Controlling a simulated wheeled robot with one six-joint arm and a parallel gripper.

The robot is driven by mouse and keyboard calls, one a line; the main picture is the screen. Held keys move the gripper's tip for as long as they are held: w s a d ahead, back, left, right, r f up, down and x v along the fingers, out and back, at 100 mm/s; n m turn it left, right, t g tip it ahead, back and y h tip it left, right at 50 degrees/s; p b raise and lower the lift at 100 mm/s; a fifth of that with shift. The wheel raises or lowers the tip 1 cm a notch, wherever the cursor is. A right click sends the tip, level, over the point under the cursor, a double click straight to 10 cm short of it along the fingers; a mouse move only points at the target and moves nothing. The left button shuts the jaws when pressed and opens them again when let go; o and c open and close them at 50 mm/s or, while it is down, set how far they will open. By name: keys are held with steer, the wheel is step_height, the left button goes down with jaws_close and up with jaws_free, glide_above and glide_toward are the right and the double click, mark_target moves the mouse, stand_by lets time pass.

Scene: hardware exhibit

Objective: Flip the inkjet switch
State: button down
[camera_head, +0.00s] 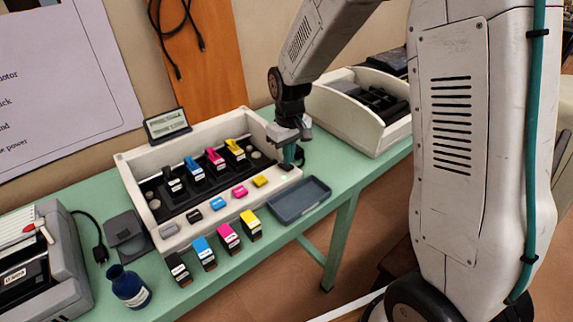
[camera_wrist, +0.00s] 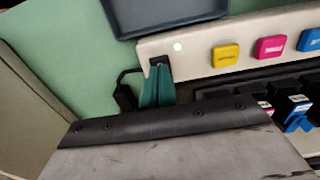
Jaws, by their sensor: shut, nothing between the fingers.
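The inkjet (camera_head: 215,205) is a cream open-topped printer with several ink cartridges inside and coloured buttons along its front. My gripper (camera_head: 289,155) is at its right end, pointing down, with its teal fingers shut and empty. In the wrist view the fingertips (camera_wrist: 160,68) are at a small black switch (camera_wrist: 159,60) in the cream front panel, partly covering it. I cannot tell whether they touch it or which way it is set. A pale green round light (camera_wrist: 178,47) shows beside the switch. In the head view the switch is hidden by my gripper.
A blue-grey tray (camera_head: 300,199) lies in front of the inkjet's right end. Several cartridges (camera_head: 228,238) stand before it, with a blue bottle (camera_head: 130,288) farther left. A black plug and cable (camera_wrist: 124,95) lie beside my fingers. Another cream machine (camera_head: 362,112) stands to the right.

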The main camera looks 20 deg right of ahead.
mark_target(289, 167)
steer(key=shift+f, duration=0.95)
stand_by(0.6)
steer(key=shift+r, duration=3.5)
steer(key=shift+s, duration=0.1)
steer(key=s+d+r+m, duration=0.1)
steer(key=s+r, duration=0.3)
steer(key=s, duration=0.6)
steer(key=s+d+r+m+t, duration=0.1)
steer(key=s+r, duration=0.4)
steer(key=s, duration=0.5)
steer(key=s+d+r+m, duration=0.1)
steer(key=s+r, duration=0.3)
steer(key=s, duration=0.6)
steer(key=shift+r+m, duration=0.3)
steer(key=shift+r, duration=0.05)
